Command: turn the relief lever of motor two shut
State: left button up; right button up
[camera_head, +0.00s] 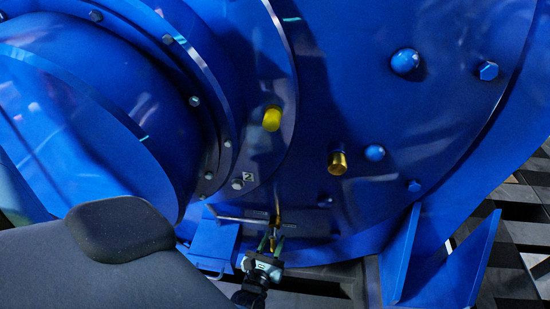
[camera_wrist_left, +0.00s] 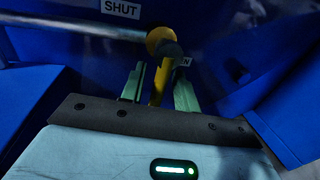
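The relief lever (camera_wrist_left: 157,88) is yellow and hangs down from a yellow rounded hub (camera_wrist_left: 160,40). It points toward the partly hidden label ending in N (camera_wrist_left: 185,62), away from the SHUT label (camera_wrist_left: 121,8) at upper left. In the head view the lever (camera_head: 272,243) is small, low on the blue motor (camera_head: 340,90). A plate marked 2 (camera_head: 248,177) sits above it. My left gripper (camera_head: 268,243) is at the lever. In the wrist view its fingers (camera_wrist_left: 159,90) stand on either side of the lever, with gaps visible. My right gripper is not in view.
A thin metal pipe (camera_wrist_left: 75,26) runs left from the hub. A blue bracket (camera_head: 213,243) stands left of the gripper and blue support ribs (camera_head: 440,265) stand right. A yellow cap (camera_head: 272,119) and a brass plug (camera_head: 338,162) stick out above.

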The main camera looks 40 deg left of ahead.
pick_arm(q)
jog(key=shift+c, duration=0.3)
grip_shut()
